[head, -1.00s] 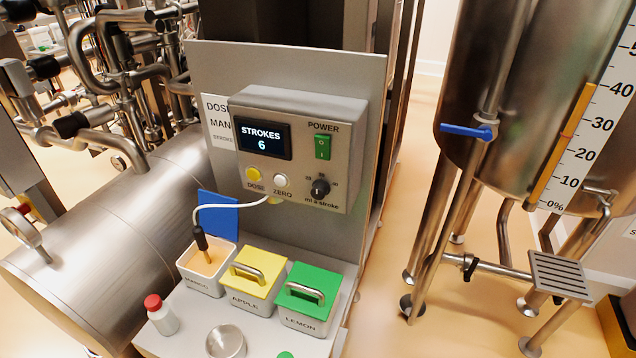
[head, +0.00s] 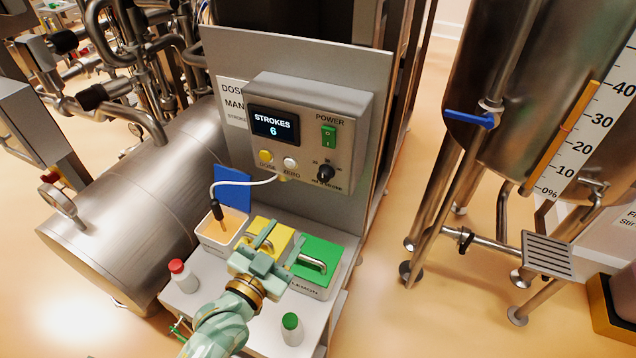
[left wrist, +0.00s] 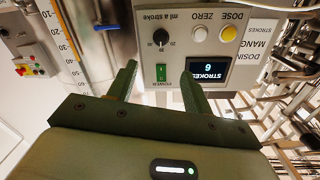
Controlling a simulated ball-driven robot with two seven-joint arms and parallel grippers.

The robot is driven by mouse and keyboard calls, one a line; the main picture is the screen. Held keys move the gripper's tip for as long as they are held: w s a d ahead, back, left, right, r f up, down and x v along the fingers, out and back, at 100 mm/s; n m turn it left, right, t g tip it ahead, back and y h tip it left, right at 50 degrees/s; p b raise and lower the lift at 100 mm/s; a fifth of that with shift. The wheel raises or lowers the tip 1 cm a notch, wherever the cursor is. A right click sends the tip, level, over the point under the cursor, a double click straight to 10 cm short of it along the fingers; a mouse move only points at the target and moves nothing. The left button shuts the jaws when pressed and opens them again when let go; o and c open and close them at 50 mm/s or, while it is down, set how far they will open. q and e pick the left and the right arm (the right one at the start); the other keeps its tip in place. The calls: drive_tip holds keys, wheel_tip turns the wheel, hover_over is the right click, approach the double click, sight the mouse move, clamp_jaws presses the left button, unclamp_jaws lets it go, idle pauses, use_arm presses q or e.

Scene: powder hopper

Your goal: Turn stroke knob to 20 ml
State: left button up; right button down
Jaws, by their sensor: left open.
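The stroke knob (head: 326,173) is a black dial marked "ml a stroke" at the lower right of the grey dosing box (head: 310,100). The display (head: 273,125) reads STROKES 6. My left gripper (head: 282,240) is open and empty, below the box and in front of the yellow and green lids. In the left wrist view, upside down, the knob (left wrist: 160,37) shows beyond the gap between the open fingers (left wrist: 158,68), apart from them. My right gripper is not in view.
The green power switch (head: 328,136) is above the knob; the yellow DOSE button (head: 265,156) and white ZERO button (head: 290,162) are left of it. A hose runs into the open mango bin (head: 222,238). Red-capped (head: 183,276) and green-capped (head: 292,329) bottles stand on the shelf.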

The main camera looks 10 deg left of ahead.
sight(322, 179)
use_arm(q)
drive_tip(key=x, duration=1.6)
drive_tip(key=shift+w+a+r, duration=0.15)
drive_tip(key=shift+w+r, duration=0.05)
drive_tip(key=shift+r, duration=0.05)
drive_tip(key=c, duration=1)
